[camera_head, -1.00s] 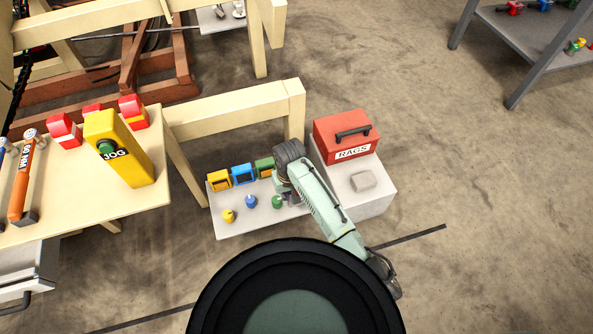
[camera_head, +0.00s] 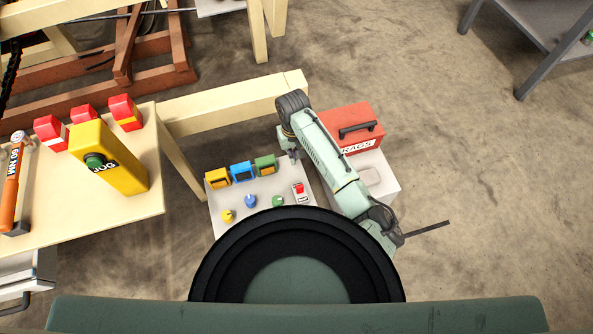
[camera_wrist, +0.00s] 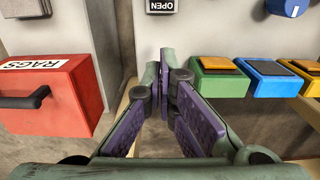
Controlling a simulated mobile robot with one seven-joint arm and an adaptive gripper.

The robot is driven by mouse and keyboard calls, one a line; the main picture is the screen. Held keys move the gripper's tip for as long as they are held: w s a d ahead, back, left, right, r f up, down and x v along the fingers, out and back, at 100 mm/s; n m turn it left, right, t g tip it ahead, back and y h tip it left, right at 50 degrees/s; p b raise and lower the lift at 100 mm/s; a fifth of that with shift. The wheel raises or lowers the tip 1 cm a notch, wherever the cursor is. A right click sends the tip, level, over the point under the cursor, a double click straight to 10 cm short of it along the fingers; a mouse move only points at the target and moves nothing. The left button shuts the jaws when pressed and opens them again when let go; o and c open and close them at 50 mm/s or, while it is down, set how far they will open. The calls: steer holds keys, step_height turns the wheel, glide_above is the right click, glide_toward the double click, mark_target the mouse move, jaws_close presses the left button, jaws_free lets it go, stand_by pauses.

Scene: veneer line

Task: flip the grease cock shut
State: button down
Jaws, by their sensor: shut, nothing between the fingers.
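A small red piece on a white plate (camera_head: 300,193), likely the grease cock, sits at the right side of the pale panel (camera_head: 223,228). It is too small to read its lever position in the head view. In the wrist view only an upside-down label reading OPEN (camera_wrist: 162,6) shows at the top edge; the cock itself is out of that view. My gripper (camera_wrist: 165,75) has its fingertips together, with nothing between them. In the head view my gripper (camera_head: 292,155) is just beyond the red piece, near the green box, apart from the red piece.
Yellow (camera_head: 217,178), blue (camera_head: 242,172) and green (camera_head: 265,165) boxes line the panel's far edge. Yellow, blue and green knobs (camera_head: 278,201) sit nearer. The red RAGS box (camera_head: 350,122) stands right, close to my arm. A yellow JOG post (camera_head: 108,158) stands on the left table.

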mark_target(300, 189)
step_height(300, 189, down, 10)
steer(key=shift+s+f, duration=0.1)
steer(key=shift+s+d+r+p, duration=0.3)
steer(key=shift+s+r+p, duration=0.55)
steer(key=shift+p, duration=0.25)
steer(key=shift+s+d+p, duration=0.3)
steer(key=shift+s+p, duration=0.2)
steer(key=shift+s, duration=0.4)
steer(key=shift+t, duration=0.3)
steer(key=shift+s+r+b, duration=0.1)
steer(key=shift+r+b, duration=0.05)
steer(key=shift+b, duration=0.2)
steer(key=shift+t, duration=0.4)
